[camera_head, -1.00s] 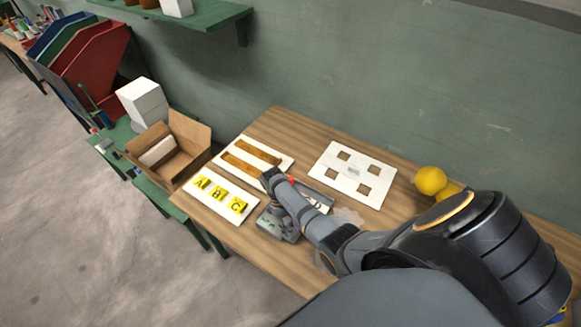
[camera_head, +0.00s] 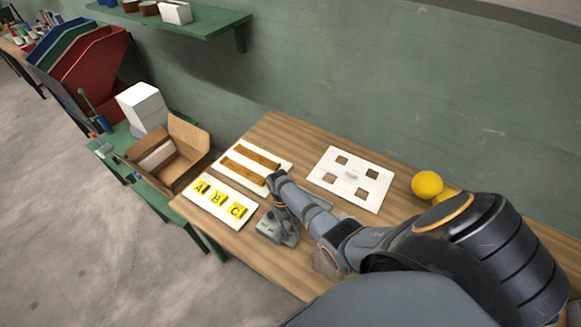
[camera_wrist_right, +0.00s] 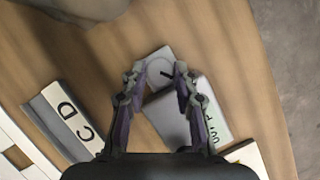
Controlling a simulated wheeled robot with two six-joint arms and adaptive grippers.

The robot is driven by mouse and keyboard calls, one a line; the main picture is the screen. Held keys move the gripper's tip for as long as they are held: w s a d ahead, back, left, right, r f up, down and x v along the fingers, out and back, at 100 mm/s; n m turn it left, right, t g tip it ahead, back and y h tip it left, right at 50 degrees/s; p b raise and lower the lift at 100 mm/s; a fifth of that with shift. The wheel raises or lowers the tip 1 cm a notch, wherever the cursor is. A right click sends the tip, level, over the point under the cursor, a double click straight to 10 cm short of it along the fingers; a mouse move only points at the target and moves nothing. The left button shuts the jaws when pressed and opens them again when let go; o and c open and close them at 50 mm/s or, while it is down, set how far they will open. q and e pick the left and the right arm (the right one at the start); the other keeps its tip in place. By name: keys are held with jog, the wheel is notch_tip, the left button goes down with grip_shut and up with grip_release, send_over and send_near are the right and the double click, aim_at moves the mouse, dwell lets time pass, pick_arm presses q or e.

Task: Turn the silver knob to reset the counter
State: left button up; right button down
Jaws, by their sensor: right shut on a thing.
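The counter is a grey box (camera_wrist_right: 180,112) with a greenish strip of dark characters, too blurred to read surely, on its right side in the right wrist view. It also shows in the head view (camera_head: 270,229), near the table's front edge, partly behind my gripper. The silver knob (camera_wrist_right: 158,72) is a round, pale piece with a dark mark at the counter's end. My right gripper (camera_wrist_right: 160,70) points down with one finger on each side of the knob, shut on it. In the head view my right gripper (camera_head: 286,228) and wrist cover the knob. My left gripper is not in view.
A white board with yellow A, B, C tiles (camera_head: 193,199) lies left of the counter. A two-slot board (camera_head: 282,172) and a four-hole board (camera_head: 332,158) lie behind. An open cardboard box (camera_head: 190,135) stands left.

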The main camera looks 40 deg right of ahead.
jog(key=c, duration=1.3)
grip_release()
jog(key=shift+r, duration=0.1)
jog(key=v, duration=1.2)
